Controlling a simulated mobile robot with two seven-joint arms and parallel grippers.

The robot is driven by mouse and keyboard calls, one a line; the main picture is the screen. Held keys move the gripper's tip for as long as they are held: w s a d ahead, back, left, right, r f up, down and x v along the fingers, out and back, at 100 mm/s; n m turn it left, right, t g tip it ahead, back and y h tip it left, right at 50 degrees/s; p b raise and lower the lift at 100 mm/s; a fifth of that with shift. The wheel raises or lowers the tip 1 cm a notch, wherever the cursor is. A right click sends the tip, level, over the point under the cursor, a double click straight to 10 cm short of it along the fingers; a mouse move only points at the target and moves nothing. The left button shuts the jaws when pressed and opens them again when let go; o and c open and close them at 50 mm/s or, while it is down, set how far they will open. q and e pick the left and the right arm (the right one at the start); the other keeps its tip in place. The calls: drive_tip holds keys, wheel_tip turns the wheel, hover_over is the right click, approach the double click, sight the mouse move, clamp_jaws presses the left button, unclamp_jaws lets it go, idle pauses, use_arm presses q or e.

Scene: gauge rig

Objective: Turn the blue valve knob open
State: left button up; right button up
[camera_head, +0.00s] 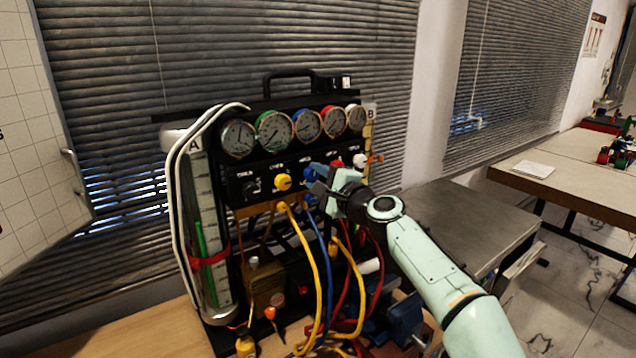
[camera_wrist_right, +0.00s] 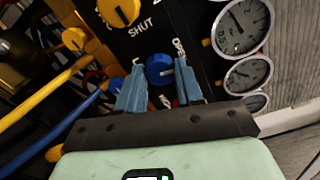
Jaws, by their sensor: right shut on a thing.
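The blue valve knob (camera_head: 309,174) is on the black panel of the gauge rig, below the row of gauges and right of the yellow knob (camera_head: 283,182). My right gripper (camera_head: 322,184) reaches it from the right. In the right wrist view the blue knob (camera_wrist_right: 159,69) sits between the two blue-grey fingers of my right gripper (camera_wrist_right: 160,78), which is shut on it. My left gripper is not in view.
Several round gauges (camera_head: 307,124) line the panel's top. Yellow, blue and red hoses hang below the knobs, close under my right gripper. A clear cylinder (camera_head: 207,240) with a red band stands at the rig's left. A grey bench top (camera_head: 450,228) lies to the right.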

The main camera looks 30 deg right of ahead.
drive_tip(key=shift+n, duration=0.7)
drive_tip(key=shift+n+b, duration=0.3)
drive_tip(key=o, duration=1)
drive_tip(key=shift+o, duration=0.2)
